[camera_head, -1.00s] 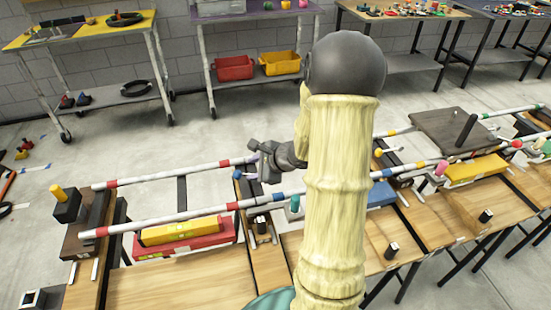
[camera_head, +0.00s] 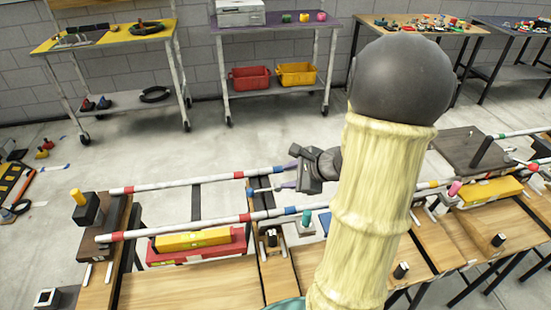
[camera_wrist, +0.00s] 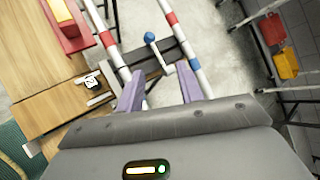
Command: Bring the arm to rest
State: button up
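My gripper (camera_head: 284,168) shows in the head view at the end of my bent arm, above the rails at the middle of the bench. The wrist view shows its two purple fingers (camera_wrist: 160,68) spread apart, with nothing held between them. Beyond the fingers in the wrist view lies a white lever (camera_wrist: 160,56) with a blue ball end (camera_wrist: 150,37); the gripper appears apart from it. My forearm hides part of the bench and rails behind it in the head view.
Two striped rails (camera_head: 200,228) run along the wooden bench (camera_head: 190,287). A yellow level (camera_head: 192,240) lies on a red case (camera_head: 190,255). A dark plate (camera_head: 455,155) stands at right. Behind, open floor (camera_head: 190,155) leads to tables and red (camera_head: 250,78) and yellow (camera_head: 297,74) bins.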

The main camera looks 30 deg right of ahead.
jog(key=s+a+f+n+g+h, duration=0.1)
jog(key=s+a+n+g+h, duration=0.15)
jog(key=s+a+n, duration=0.5)
jog(key=s+a+f+n+g+h, duration=0.15)
jog(key=a+n+g, duration=0.25)
jog(key=a+n, duration=0.75)
jog(key=d+r+n+p, duration=0.2)
jog(key=r+p, duration=0.6)
jog(key=r, duration=0.1)
jog(key=d+r+n+p, duration=0.1)
jog(key=r+p, duration=0.7)
jog(key=shift+s+d+r+n+p, duration=0.35)
jog(key=shift+r+n, duration=0.05)
jog(key=shift+t, duration=0.25)
